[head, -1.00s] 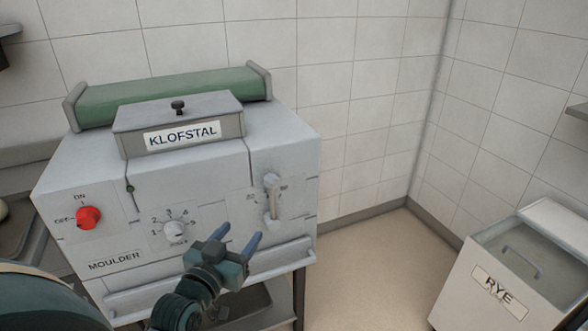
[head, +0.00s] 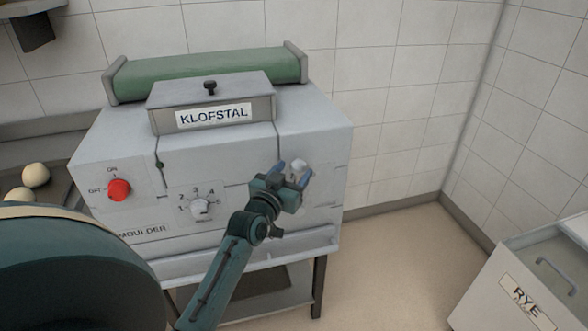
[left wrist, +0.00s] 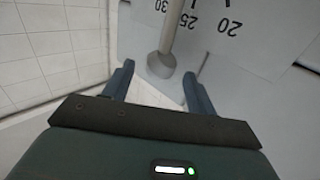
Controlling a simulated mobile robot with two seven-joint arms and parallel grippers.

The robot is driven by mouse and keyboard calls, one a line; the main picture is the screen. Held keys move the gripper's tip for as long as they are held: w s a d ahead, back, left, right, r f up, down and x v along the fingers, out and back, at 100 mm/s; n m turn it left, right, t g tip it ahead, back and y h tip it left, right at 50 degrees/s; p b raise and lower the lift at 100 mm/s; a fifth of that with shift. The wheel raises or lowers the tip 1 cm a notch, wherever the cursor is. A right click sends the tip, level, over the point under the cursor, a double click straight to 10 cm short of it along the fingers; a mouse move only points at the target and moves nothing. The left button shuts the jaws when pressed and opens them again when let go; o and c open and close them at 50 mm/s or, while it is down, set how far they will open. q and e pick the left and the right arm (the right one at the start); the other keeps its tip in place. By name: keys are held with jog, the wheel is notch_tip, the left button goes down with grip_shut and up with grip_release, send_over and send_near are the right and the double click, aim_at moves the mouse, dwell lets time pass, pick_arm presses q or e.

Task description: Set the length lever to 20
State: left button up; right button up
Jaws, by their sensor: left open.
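The moulder (head: 235,160) is a grey machine with a KLOFSTAL label. Its length lever (head: 299,162) is on the right of the front; only its pale knob shows clearly in the head view, behind my fingers. In the left wrist view the lever (left wrist: 161,64) has a grey shaft and rounded end, beside upside-down marks 30, 25 and 20 (left wrist: 230,25). The shaft stands near 25 and 30, away from 20. My left gripper (head: 291,171) is open, its fingers on either side of the knob, with gaps visible in the left wrist view (left wrist: 159,74). My right gripper is out of view.
A red on/off switch (head: 119,190) and a numbered dial (head: 200,207) are left of the lever. Dough balls (head: 36,175) lie at far left. A RYE bin (head: 525,300) stands on the floor at right. Floor between is clear.

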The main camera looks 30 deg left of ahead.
pick_arm(q)
jog(key=shift+w+a, duration=0.1)
jog(key=shift+w, duration=0.55)
grip_shut()
